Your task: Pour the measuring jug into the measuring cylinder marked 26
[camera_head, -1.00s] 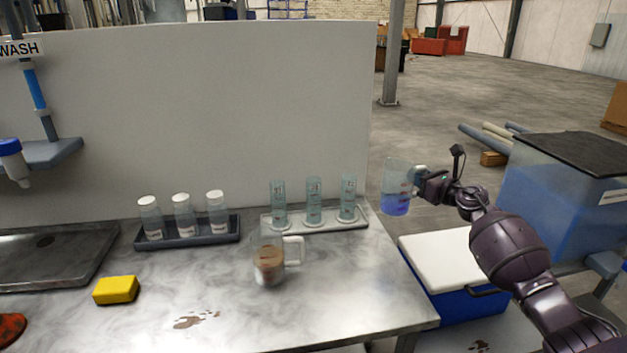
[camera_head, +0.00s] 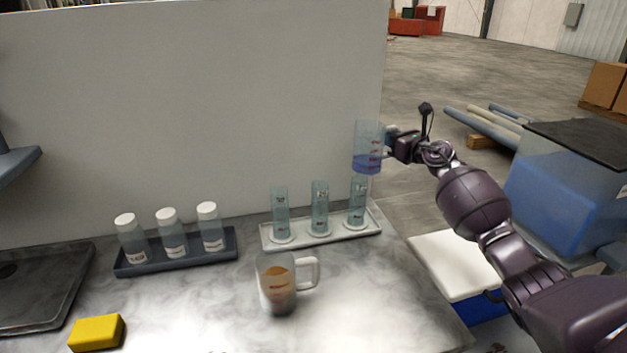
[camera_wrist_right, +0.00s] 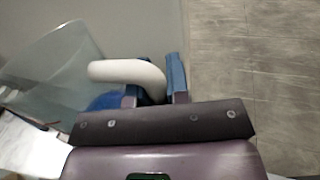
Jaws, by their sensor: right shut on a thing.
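The measuring jug (camera_head: 368,150) is clear with blue liquid in its lower part and red marks. My right gripper (camera_head: 390,143) is shut on its handle (camera_wrist_right: 128,72) and holds it upright above the rightmost of three measuring cylinders. The cylinders, left (camera_head: 280,213), middle (camera_head: 320,208) and right (camera_head: 357,202), stand upright on a white tray (camera_head: 338,237). Their markings are too small to read, so I cannot tell which is 26. The jug also shows at the left in the right wrist view (camera_wrist_right: 52,75). My left gripper is not in view.
A second clear jug (camera_head: 277,285) with brown contents stands in front of the cylinders. A dark tray (camera_head: 178,262) holds three white-capped bottles at left. A yellow sponge (camera_head: 96,332) lies at front left. A white panel (camera_head: 190,110) stands behind the bench.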

